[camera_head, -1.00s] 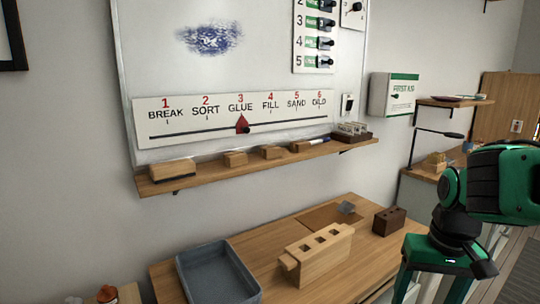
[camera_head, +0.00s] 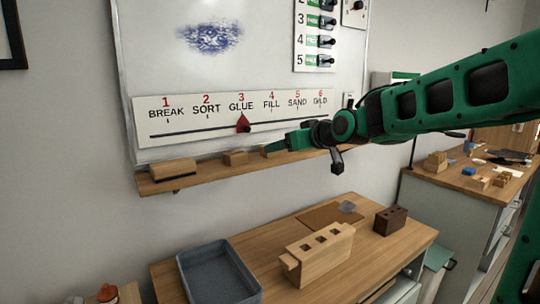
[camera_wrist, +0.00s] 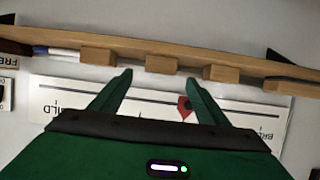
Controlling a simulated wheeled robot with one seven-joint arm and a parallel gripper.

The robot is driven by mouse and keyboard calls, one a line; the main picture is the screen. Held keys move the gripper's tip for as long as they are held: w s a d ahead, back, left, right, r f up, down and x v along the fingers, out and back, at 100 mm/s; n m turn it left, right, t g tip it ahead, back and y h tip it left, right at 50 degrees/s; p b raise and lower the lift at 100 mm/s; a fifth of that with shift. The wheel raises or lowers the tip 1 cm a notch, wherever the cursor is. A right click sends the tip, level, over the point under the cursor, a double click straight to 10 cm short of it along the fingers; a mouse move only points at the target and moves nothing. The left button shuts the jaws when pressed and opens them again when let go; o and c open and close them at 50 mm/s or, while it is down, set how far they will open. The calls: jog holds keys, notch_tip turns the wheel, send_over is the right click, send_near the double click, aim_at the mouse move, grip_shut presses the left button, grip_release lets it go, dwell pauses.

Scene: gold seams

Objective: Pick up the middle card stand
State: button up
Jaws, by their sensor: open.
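Three small wooden card stands sit in a row on the wall shelf (camera_head: 215,168) under the whiteboard. The middle card stand (camera_wrist: 161,64) shows in the wrist view, which is upside down, ahead of my fingertips and between their lines. One neighbouring stand (camera_wrist: 97,55) is to its left there, and another (camera_wrist: 221,73) to its right. In the head view the left stand (camera_head: 236,158) is clear, while my gripper and arm largely hide the other two. My gripper (camera_wrist: 158,76) is open and empty, its fingers pointing at the shelf. I cannot tell whether they touch anything.
A dark-based eraser (camera_head: 173,169) lies at the shelf's left end. A marker (camera_wrist: 55,51) lies on the shelf in the wrist view. The numbered strip with a red pointer (camera_head: 243,123) is just above the shelf. A table below holds a grey tray (camera_head: 190,264) and wooden blocks.

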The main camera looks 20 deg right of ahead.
jog(key=shift+x, duration=3.6)
jog(key=shift+s+f, duration=0.15)
jog(key=c, duration=1.1)
